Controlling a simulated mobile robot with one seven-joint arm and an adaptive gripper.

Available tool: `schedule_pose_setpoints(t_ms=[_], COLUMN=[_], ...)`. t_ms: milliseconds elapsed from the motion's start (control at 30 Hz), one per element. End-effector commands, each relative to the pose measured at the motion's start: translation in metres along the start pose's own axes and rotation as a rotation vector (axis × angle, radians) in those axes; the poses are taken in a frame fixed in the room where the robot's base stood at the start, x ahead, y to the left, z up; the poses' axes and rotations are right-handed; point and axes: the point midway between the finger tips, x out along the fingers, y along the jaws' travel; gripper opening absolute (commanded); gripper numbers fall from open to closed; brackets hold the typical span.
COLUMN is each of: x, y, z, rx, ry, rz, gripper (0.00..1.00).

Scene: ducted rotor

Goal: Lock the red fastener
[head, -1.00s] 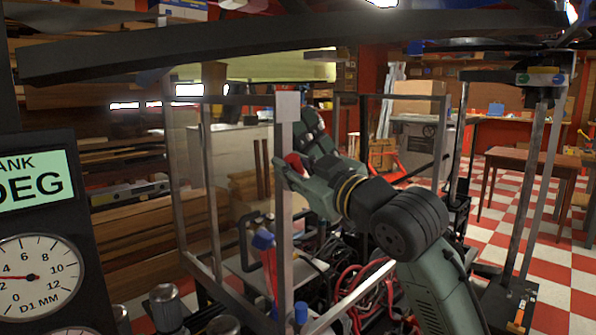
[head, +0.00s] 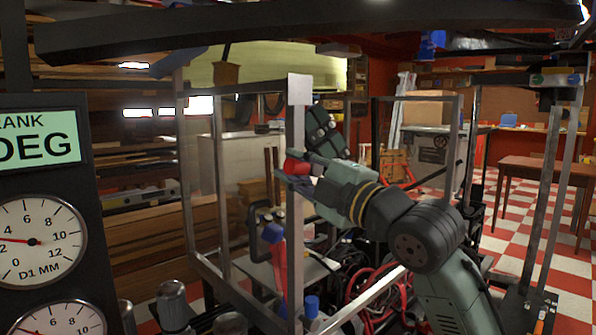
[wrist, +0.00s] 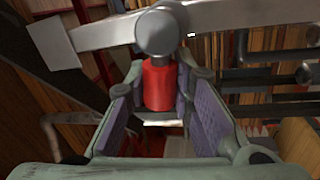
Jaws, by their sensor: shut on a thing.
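The red fastener (head: 296,166) sits against the upright metal post (head: 295,118) of the frame. In the wrist view it shows as a red cylinder (wrist: 160,86) below a round grey metal end (wrist: 163,31). My gripper (head: 284,177) reaches in from the right and is shut on the red fastener, with a pad on each side of it. The fingertips are close to the post. The fastener's far side is hidden.
A red part with a blue top (head: 276,259) stands below the gripper beside the post. Metal frame bars surround the machine, with red hoses (head: 375,293) low down. A gauge panel (head: 40,215) stands at the left. A wooden table (head: 543,170) is at the far right.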

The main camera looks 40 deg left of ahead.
Motion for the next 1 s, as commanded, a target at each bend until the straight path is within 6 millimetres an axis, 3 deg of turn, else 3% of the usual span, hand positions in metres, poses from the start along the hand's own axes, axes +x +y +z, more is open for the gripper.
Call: schedule_pose_setpoints(t_ms=[400,967,1000], x=[-0.0017,-0.0018,-0.0018], y=[-0.0086,-0.0093,-0.0093], z=[0.0009,0.0007,0.0007], rx=[-0.182,-0.21,-0.211], ry=[0.036,0.041,0.041], rz=[-0.002,-0.003,-0.003], gripper=[0.0,0.0,0.25])
